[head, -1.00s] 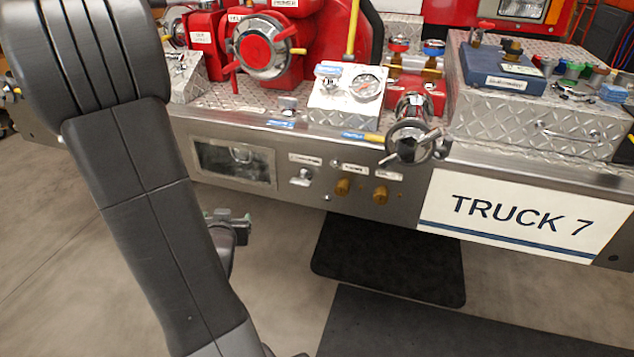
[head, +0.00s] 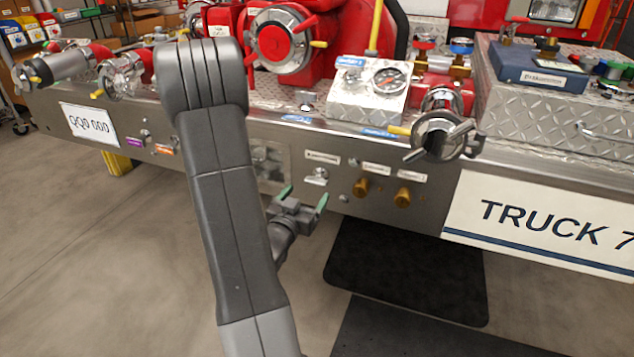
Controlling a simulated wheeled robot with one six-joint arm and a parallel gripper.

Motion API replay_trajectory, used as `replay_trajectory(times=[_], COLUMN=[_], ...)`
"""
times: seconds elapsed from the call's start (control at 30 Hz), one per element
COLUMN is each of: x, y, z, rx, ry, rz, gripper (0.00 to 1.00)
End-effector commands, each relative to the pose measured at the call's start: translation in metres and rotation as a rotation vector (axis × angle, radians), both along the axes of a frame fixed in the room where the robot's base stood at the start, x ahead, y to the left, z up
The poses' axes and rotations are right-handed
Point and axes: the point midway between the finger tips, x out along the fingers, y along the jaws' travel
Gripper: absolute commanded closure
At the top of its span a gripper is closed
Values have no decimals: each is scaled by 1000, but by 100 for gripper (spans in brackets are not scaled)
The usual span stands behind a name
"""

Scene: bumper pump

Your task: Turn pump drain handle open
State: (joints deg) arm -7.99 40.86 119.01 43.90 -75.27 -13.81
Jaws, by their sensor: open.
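A small silver handle (head: 317,177) is on the steel front face of the truck bumper (head: 230,150), under a white label (head: 322,157) too small to read. It looks like the pump drain handle, but I cannot confirm this from the label. Two brass knobs (head: 360,188) (head: 402,197) are to its right, under labels of their own. My gripper (head: 303,199) has green-tipped fingers spread apart and nothing between them. In the picture it is just below and left of the silver handle, with its tips toward the panel. The depth gap is hard to judge.
A recessed window (head: 268,163) is partly behind my arm. A capped outlet (head: 440,135) juts out at upper right, above the TRUCK 7 sign (head: 545,222). A black mat (head: 405,272) lies on open floor below.

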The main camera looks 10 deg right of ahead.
Motion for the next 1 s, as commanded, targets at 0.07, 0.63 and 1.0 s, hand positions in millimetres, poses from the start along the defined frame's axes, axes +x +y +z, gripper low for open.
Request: replay_trajectory(times=[0.07,0.63,1.0], x=[15,65,65], y=[-12,-43,-43], z=[-1,0,0], rx=[1,1,1], ry=[-3,1,1], rz=[-4,2,2], gripper=[20,20,59])
